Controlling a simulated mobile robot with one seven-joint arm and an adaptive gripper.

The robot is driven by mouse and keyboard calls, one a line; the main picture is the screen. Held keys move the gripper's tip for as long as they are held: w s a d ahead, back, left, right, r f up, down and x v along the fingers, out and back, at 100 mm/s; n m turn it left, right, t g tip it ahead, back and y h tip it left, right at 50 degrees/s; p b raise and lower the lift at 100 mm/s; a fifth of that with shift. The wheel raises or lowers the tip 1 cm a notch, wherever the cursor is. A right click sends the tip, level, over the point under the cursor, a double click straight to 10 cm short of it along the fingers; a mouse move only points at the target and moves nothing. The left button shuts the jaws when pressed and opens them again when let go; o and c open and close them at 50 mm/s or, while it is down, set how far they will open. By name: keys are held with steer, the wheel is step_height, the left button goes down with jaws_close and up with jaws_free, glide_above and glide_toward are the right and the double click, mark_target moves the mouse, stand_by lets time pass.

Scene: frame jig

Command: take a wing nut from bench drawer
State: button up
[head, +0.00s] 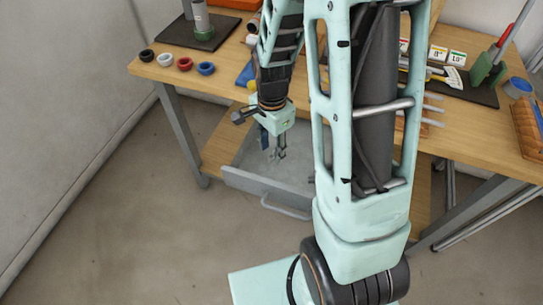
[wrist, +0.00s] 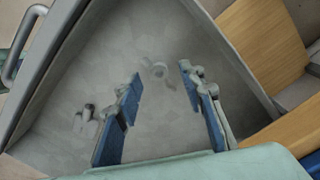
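The bench drawer (head: 285,199) is pulled out below the bench top, and its grey inside fills much of the wrist view (wrist: 150,30). My gripper (head: 279,154) points down into the drawer. In the wrist view its two blue-padded fingers (wrist: 160,74) stand apart with a gap between them. A small pale grey piece with a round hole, looking like a wing nut (wrist: 158,70), lies on the drawer floor, seen between the fingertips. Another small grey piece (wrist: 84,119) shows left of the left finger; I cannot tell its shape clearly. The head view shows no wing nut clearly.
The wooden bench top (head: 224,78) lies above the drawer. Several coloured rings, including a blue one (head: 206,68), sit on its left part. The drawer handle (head: 286,208) sticks out in front. Drawer walls (wrist: 235,60) surround my gripper. The floor in front is clear.

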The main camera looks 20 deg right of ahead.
steer(key=shift+f, duration=0.75)
steer(key=shift+c, duration=0.5)
jaws_close()
steer(key=shift+r, duration=0.2)
